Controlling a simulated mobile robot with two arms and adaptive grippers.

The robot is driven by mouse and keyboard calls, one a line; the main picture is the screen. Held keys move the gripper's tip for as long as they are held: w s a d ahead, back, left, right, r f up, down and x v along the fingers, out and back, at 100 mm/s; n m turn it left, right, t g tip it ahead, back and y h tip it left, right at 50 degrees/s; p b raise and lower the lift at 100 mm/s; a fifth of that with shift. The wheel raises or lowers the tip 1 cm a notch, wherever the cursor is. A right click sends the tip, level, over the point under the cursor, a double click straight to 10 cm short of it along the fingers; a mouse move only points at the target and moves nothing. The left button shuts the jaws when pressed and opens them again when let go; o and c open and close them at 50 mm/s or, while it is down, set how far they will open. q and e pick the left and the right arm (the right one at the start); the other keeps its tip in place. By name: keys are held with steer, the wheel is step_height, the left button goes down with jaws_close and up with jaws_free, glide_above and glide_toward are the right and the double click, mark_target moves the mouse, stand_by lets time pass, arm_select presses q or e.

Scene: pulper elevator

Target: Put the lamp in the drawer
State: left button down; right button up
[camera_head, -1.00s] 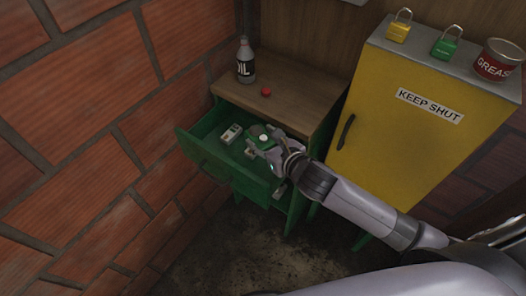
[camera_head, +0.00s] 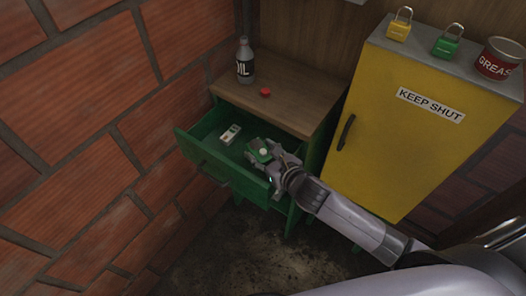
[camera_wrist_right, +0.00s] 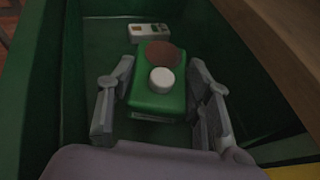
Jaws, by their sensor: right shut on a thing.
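The green drawer (camera_head: 203,163) of the wooden-topped cabinet is pulled open. My right gripper (camera_head: 264,160) is over the right part of the drawer. It is shut on a small green box with a white round knob and a dark disc on top, which seems to be the lamp (camera_head: 259,148). In the right wrist view the lamp (camera_wrist_right: 157,99) sits between the two grey fingers (camera_wrist_right: 160,103), with the drawer floor (camera_wrist_right: 105,50) beyond it. Whether the lamp touches the drawer floor is hidden. My left gripper is not in view.
A small white device (camera_head: 231,134) lies in the drawer, left of the lamp; it also shows in the right wrist view (camera_wrist_right: 149,32). An oil bottle (camera_head: 245,62) and a red ball-like thing (camera_head: 265,91) stand on the cabinet top. A yellow cabinet (camera_head: 400,125) stands at right.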

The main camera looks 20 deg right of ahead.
steer(key=shift+f, duration=0.25)
steer(key=o, duration=1.3)
steer(key=shift+f, duration=0.1)
steer(key=shift+r, duration=0.4)
steer(key=v, duration=0.7)
steer(key=shift+s+r, duration=0.25)
steer(key=shift+r, duration=0.1)
steer(key=shift+d, duration=0.1)
